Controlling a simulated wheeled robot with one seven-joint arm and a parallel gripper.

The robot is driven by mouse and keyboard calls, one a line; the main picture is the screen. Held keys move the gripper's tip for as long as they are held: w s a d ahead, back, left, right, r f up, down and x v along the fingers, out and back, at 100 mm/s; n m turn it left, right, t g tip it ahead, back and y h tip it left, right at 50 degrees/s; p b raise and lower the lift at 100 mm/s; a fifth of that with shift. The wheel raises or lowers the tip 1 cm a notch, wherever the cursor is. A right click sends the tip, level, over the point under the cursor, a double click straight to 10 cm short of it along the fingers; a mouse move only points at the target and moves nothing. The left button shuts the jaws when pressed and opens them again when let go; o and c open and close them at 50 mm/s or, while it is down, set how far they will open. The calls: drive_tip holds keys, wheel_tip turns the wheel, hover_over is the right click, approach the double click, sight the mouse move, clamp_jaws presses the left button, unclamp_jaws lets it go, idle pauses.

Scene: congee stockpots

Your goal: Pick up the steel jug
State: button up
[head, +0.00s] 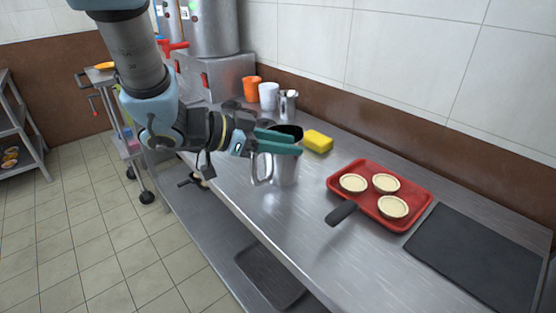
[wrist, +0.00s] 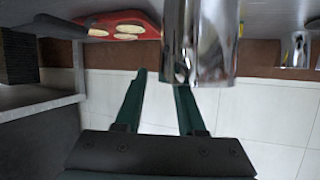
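The steel jug (head: 284,172) stands upright on the steel counter, its handle on the left side in the head view. My gripper (head: 296,141) is at the height of the jug's rim, its teal fingers spread apart at the rim. In the wrist view, which looks inverted, the jug (wrist: 200,45) is at the top, right of centre. The open fingers (wrist: 162,85) show below it, and the jug hides the tip of the right finger. I cannot tell whether the fingers touch the jug or whether one is inside its mouth.
A yellow sponge (head: 318,141) lies close behind the jug. A red tray (head: 363,196) with three pastry shells and a dark-handled tool is to the right, then a black mat (head: 470,255). Orange (head: 252,88), white (head: 269,96) and steel (head: 288,105) cups stand behind, near the wall.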

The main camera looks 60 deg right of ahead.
clamp_jaws()
drive_tip(key=shift+a+f, duration=0.1)
idle(1.2)
